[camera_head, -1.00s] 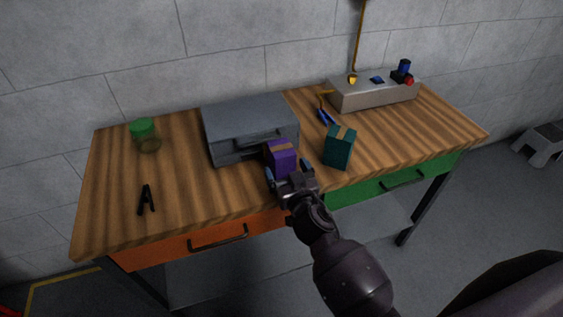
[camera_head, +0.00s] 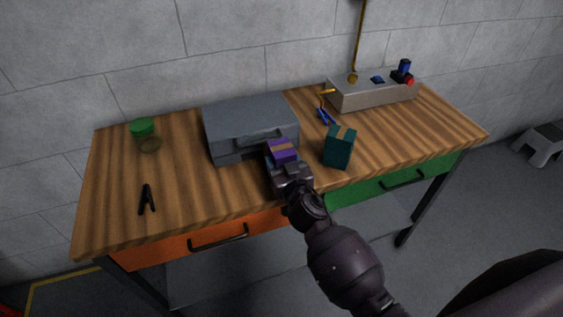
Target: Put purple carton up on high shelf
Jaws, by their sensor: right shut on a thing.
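The purple carton (camera_head: 282,151) with a tan tape strip is at the front right of the grey case, above the workbench top. My right gripper (camera_head: 284,168) is shut on the purple carton from the front, and the gripper body hides its lower part. I cannot tell whether the carton touches the bench. My left gripper is not in view. No high shelf shows in this view.
A teal carton (camera_head: 339,147) stands close to the right of my gripper. A grey case (camera_head: 249,122) sits behind. A green-lidded jar (camera_head: 143,129), a black clamp (camera_head: 147,199), blue-handled pliers (camera_head: 326,117) and a grey control box (camera_head: 372,93) are on the wooden workbench (camera_head: 110,205).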

